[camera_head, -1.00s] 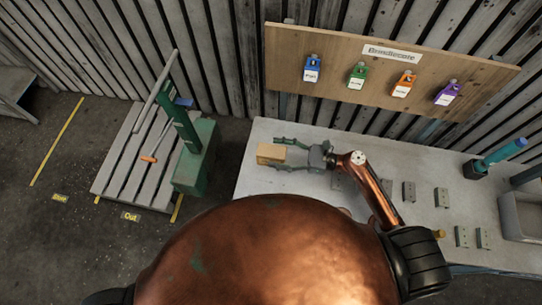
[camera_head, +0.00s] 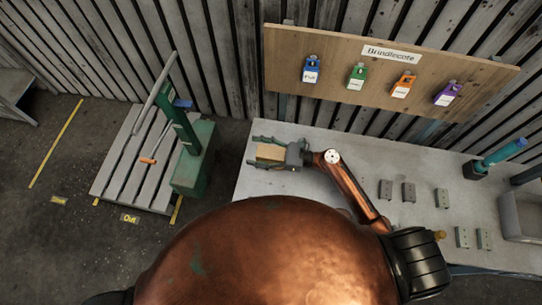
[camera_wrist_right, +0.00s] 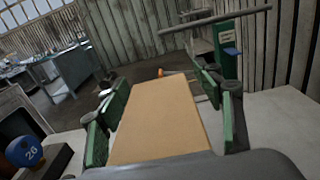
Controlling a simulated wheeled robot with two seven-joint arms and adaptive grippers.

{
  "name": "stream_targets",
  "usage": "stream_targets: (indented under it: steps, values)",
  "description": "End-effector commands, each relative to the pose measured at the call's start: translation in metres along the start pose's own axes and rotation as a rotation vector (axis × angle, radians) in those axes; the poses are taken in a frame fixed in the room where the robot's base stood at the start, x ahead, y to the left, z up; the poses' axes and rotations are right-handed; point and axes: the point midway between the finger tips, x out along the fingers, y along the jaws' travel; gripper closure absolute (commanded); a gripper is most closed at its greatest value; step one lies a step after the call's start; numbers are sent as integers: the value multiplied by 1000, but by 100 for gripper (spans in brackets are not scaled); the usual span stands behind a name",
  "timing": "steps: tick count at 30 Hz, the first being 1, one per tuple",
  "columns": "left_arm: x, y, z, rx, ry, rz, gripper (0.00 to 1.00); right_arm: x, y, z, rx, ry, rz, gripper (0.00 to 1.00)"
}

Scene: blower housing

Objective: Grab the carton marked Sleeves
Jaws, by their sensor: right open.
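A tan carton (camera_head: 270,153) sits at the left end of the grey table; no marking on it is readable. My right gripper (camera_head: 257,152) is open, with its fingers on both sides of the carton. In the right wrist view the carton (camera_wrist_right: 158,118) lies lengthwise between the green finger pads, and a small gap shows beside them in places. Whether a pad touches it I cannot tell. My left gripper is not in view.
The grey table (camera_head: 330,185) carries several small grey blocks and a blue-handled tool (camera_head: 502,153) on the right. A wooden board (camera_head: 300,40) with coloured tags stands behind. A pallet (camera_head: 130,165) and green machine (camera_head: 193,160) are left of the table.

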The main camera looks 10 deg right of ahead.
Motion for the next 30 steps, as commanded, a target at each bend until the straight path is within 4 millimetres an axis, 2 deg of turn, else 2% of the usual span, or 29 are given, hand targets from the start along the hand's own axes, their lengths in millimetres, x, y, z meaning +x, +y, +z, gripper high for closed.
stream_targets:
  steps: [4,27,30]
  values:
    - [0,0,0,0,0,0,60,0,0,0,0,1,0,39]
    - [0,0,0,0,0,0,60,-1,0,0,-1,1,-1,92]
    - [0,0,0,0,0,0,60,-1,0,0,-1,0,-1,92]
